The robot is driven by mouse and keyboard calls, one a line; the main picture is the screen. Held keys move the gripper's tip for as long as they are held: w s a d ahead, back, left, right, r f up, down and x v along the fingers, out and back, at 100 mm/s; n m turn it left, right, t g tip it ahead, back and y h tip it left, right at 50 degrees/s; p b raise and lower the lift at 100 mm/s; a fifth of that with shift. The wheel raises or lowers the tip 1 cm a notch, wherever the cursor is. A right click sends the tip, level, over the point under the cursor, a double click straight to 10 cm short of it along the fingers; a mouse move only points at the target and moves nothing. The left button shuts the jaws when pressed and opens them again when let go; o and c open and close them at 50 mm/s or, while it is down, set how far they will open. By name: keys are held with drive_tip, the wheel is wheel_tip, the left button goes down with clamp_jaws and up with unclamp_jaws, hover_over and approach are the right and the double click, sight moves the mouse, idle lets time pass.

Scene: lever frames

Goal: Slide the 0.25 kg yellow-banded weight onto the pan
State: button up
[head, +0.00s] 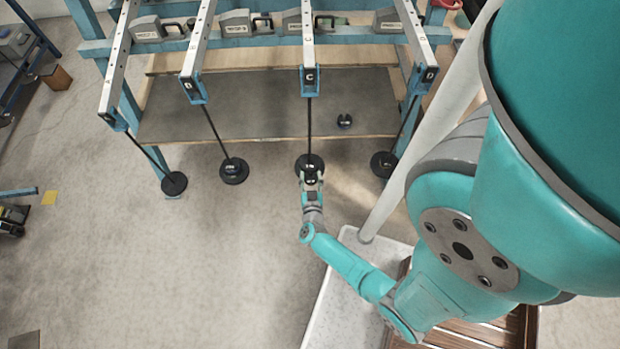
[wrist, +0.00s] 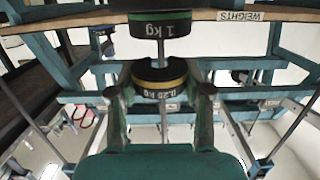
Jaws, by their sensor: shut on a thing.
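My gripper (wrist: 158,92) is shut on the yellow-banded 0.25 kg weight (wrist: 160,84), a black disc between the two fingers in the wrist view. A thin rod shows behind or through it; I cannot tell whether the slot is around the rod. A green-banded 1 kg weight (wrist: 160,24) shows above it in that picture, apart from it. In the head view my gripper (head: 311,178) is at the lower end of the rod (head: 309,120) under the arm marked C. The pan (head: 309,159) there is dark and partly hidden by the gripper and weight.
Other hanging pans stand at left (head: 174,184), with a weight stack beside it (head: 233,171), and at right (head: 384,164). A small dark weight (head: 344,121) lies on the grey shelf (head: 260,105) behind. Blue frame legs flank the shelf. The floor (head: 190,270) at front left is clear.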

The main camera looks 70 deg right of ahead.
sight(310, 161)
drive_tip(key=shift+r+x, duration=0.15)
drive_tip(key=shift+x, duration=0.8)
drive_tip(key=shift+r+x, duration=0.15)
drive_tip(key=shift+x, duration=0.85)
drive_tip(key=shift+r+x, duration=0.15)
drive_tip(key=shift+x, duration=0.9)
drive_tip(key=shift+r+x, duration=0.2)
drive_tip(key=shift+x, duration=0.8)
drive_tip(key=shift+w+f, duration=0.15)
drive_tip(key=shift+f, duration=0.25)
idle(0.4)
drive_tip(key=o, duration=1.2)
drive_tip(key=shift+o, duration=0.2)
drive_tip(key=shift+v, duration=3.55)
drive_tip(key=shift+f, duration=0.1)
